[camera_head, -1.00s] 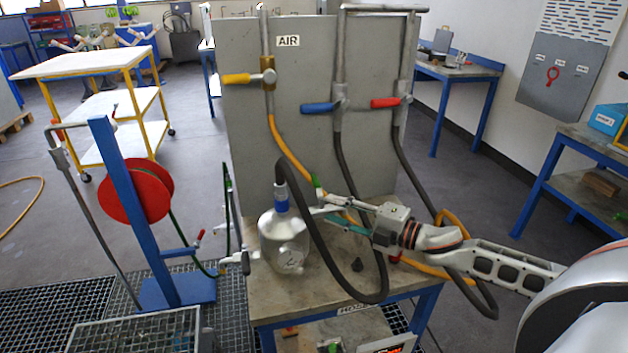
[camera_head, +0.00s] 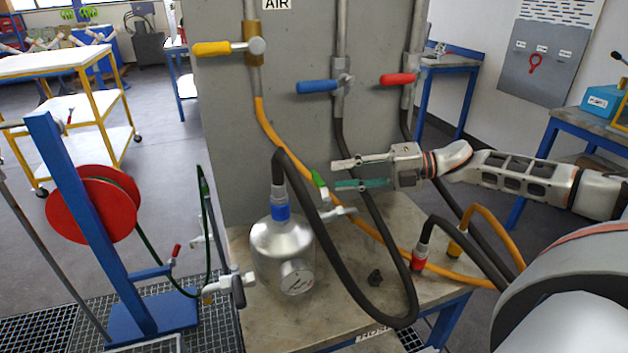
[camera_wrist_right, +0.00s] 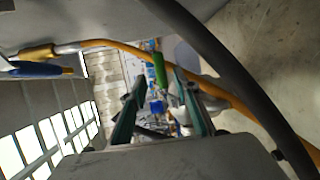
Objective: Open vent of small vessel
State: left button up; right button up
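The small vessel (camera_head: 283,245) is a silver metal pot on the table, with a gauge on its front and a blue collar on top where a black hose joins. A short pipe (camera_head: 340,212) sticks out to its right. A green handle (camera_head: 320,184) stands up, slightly tilted, just above this pipe; I cannot see clearly how they join. My right gripper (camera_head: 335,175) is open and empty, its fingertips close to the green handle's right side. In the right wrist view the green handle (camera_wrist_right: 159,70) appears between the spread fingers, beyond their tips. My left gripper is out of view.
The black hose (camera_head: 325,230) loops in front of the vessel and near my right gripper. An orange hose (camera_head: 285,150) runs behind. A grey panel (camera_head: 300,130) with yellow, blue and red valve handles stands behind. A red reel (camera_head: 93,204) stands at left.

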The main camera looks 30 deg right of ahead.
aim_at(317, 179)
jog(key=shift+x, duration=3.4)
grip_shut()
